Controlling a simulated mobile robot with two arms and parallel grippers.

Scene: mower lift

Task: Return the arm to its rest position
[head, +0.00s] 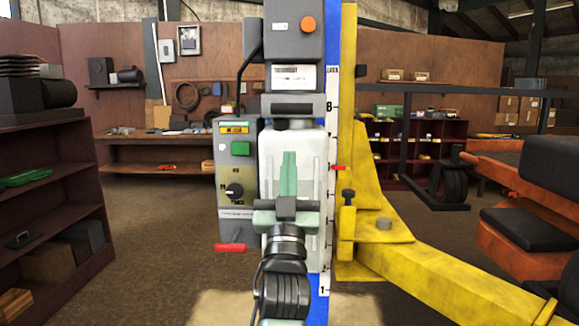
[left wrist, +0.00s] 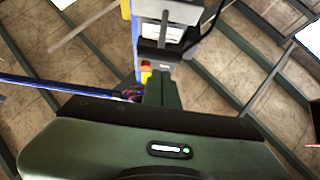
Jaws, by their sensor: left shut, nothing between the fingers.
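My left gripper (head: 289,156) is in the middle of the head view, with its green fingers together, pointing up and empty. It is in front of the pale front panel (head: 308,150) of the lift column; I cannot tell the gap between them. In the left wrist view, my left gripper (left wrist: 163,86) shows its closed fingers directed toward the column. The control box (head: 236,180) with a green button, a black knob and a red lever stands just left of the gripper. My right gripper is in neither view.
The yellow lift arm (head: 430,270) reaches out to the lower right from the yellow post. An orange mower (head: 530,200) with a black seat is at the right. A dark shelf (head: 50,200) stands at the left. Brown floor (head: 160,220) is open between shelf and column.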

